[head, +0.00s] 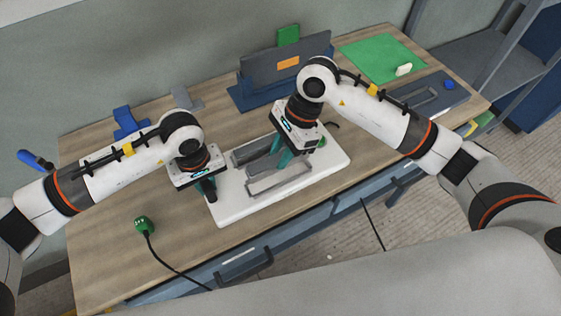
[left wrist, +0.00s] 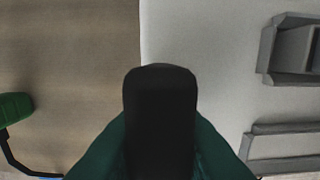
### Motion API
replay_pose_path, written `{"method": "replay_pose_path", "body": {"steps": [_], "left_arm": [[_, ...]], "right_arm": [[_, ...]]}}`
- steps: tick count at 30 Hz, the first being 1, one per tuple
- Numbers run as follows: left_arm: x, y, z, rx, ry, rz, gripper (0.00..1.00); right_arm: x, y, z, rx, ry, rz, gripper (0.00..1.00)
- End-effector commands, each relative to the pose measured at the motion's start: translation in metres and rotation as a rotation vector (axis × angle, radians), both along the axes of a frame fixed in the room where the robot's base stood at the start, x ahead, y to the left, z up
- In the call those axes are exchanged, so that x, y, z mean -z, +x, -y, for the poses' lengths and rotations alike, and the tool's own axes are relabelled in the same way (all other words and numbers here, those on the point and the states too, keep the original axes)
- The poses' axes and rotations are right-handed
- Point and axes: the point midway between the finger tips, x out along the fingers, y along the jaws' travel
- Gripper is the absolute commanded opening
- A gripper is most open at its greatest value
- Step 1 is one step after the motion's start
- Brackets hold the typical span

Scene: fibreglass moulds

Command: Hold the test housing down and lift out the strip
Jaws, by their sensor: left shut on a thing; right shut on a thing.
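The test housing (head: 232,212) is a white slab on the table with two grey-framed openings; its left edge shows in the left wrist view (left wrist: 215,45). The strip (head: 250,154) looks like a grey bar in the far opening; its end shows in the left wrist view (left wrist: 300,48). My right gripper (head: 279,153) is down over the far opening, shut on what appears to be the strip; its grip is partly hidden. My left gripper (head: 207,190) is shut on a dark rounded block (left wrist: 160,110) over the housing's left edge. Whether the block touches the housing cannot be told.
A green plug-like thing (head: 145,225) with a black cable lies front left; it also shows in the left wrist view (left wrist: 14,107). A dark blue stand (head: 250,92) is behind. A green mat (head: 372,58) and a grey panel (head: 425,95) lie right. Bare wood lies left.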

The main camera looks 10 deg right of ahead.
Motion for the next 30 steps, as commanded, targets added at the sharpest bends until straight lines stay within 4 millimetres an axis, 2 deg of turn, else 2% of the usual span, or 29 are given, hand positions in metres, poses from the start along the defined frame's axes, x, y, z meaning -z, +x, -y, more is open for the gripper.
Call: {"method": "replay_pose_path", "body": {"steps": [1, 6, 10, 17, 18, 22, 23, 30], "left_arm": [[0.000, 0.000, 0.000, 0.001, -0.001, 0.001, 0.00], [0.000, 0.000, 0.000, 0.001, -0.001, 0.000, 0.00], [0.000, 0.000, 0.000, 0.001, -0.001, 0.000, 0.00], [0.000, 0.000, 0.000, 0.001, -0.001, 0.000, 0.00], [0.000, 0.000, 0.000, 0.001, -0.001, 0.000, 0.21], [0.000, 0.000, 0.000, 0.001, -0.001, 0.000, 0.43], [0.000, 0.000, 0.000, 0.001, -0.001, 0.000, 0.45], [0.000, 0.000, 0.000, 0.001, 0.000, 0.000, 0.45]], "right_arm": [[-0.011, 0.001, 0.000, 0.000, 0.000, 0.005, 0.02], [-0.037, 0.001, 0.000, 0.000, 0.000, 0.002, 0.02], [-0.046, 0.000, 0.000, 0.000, 0.000, 0.001, 0.02], [-0.047, 0.000, 0.000, 0.001, 0.000, 0.000, 0.02], [-0.047, 0.000, 0.000, 0.001, 0.000, 0.000, 0.02], [-0.047, 0.000, 0.000, 0.001, 0.000, 0.000, 0.02], [-0.047, 0.000, 0.000, 0.001, 0.000, 0.000, 0.02], [-0.047, 0.000, 0.000, 0.001, 0.000, 0.000, 0.02]]}}
